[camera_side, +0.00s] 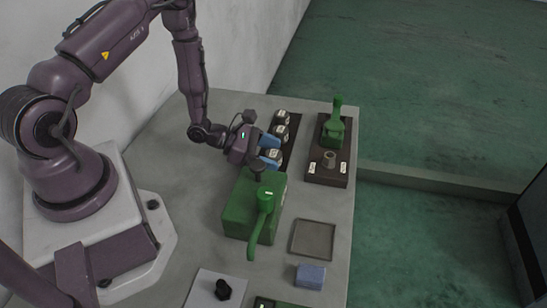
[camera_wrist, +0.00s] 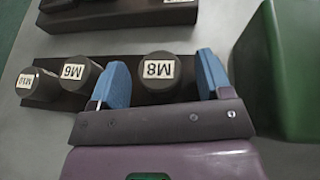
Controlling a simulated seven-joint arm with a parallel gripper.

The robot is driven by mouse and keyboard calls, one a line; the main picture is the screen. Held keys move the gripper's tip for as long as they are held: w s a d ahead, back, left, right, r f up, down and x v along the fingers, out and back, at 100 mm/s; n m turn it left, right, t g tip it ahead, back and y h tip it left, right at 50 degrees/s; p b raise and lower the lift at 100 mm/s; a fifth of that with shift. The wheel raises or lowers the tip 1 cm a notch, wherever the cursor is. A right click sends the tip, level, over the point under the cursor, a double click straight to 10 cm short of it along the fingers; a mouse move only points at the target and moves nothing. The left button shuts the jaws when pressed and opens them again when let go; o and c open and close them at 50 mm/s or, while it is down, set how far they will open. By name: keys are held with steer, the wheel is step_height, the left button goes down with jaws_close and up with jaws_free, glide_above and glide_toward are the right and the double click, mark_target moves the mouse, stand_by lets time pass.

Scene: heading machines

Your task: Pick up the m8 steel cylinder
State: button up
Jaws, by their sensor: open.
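The M8 steel cylinder (camera_wrist: 158,72) is dark, with a white "M8" label on its top. It stands in a dark rack (camera_wrist: 128,92), and it shows partly in the side view (camera_side: 273,154). My gripper (camera_wrist: 161,64) is open, with one blue finger on each side of the M8 cylinder in the wrist view. There is a visible gap to each finger. In the side view my gripper (camera_side: 270,149) is at the near end of the rack. I cannot tell how far down the fingers reach beside the cylinder.
The M6 cylinder (camera_wrist: 78,72) stands just outside the left finger, with another labelled cylinder (camera_wrist: 36,83) beyond. A green machine with a lever (camera_side: 243,209) stands close to my gripper. A dark base with a green press (camera_side: 328,160) is to the right. A square tray (camera_side: 313,240) lies nearer.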

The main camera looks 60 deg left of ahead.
steer(key=shift+w, duration=0.1)
steer(key=c, duration=1.2)
